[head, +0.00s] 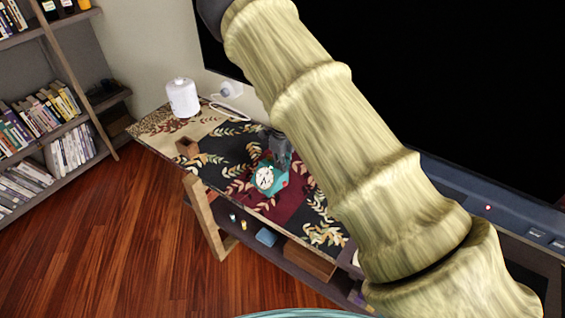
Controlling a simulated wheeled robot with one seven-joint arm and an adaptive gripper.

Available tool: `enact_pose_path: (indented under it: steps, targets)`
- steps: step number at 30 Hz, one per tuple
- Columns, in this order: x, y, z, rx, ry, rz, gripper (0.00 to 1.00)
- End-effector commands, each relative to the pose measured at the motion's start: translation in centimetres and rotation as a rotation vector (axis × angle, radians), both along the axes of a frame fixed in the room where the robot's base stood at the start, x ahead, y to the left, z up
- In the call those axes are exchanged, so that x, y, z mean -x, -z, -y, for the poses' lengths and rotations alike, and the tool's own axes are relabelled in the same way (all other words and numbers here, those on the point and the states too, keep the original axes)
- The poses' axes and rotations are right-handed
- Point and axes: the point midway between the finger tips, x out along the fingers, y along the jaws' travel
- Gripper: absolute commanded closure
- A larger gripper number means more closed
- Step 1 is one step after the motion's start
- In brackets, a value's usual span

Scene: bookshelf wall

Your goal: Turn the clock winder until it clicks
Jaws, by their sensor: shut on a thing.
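A small teal clock (267,179) with a round white face stands on the patterned table top. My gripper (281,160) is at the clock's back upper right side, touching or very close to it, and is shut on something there. The winder itself is hidden behind the clock and the gripper, so I cannot see how it is held or turned. My large pale yellow arm crosses the picture from top to lower right and hides the right part of the table.
A white canister (182,98) stands at the table's far left end. A small brown wooden box (187,148) sits near the front left edge. A lower shelf holds a blue item (266,237). Bookshelves (45,120) stand at left; the wooden floor (120,240) before them is clear.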

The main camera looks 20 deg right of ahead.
Motion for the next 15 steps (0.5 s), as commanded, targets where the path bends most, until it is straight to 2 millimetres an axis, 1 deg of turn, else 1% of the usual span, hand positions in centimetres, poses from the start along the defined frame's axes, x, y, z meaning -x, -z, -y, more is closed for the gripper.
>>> enact_pose_path:
  steps: [6,15]
  targets:
    - [0.0,-0.02,-0.06,0.0,0.063,0.0,1.0]
    - [-0.01,-0.02,-0.06,0.0,0.083,0.001,1.0]
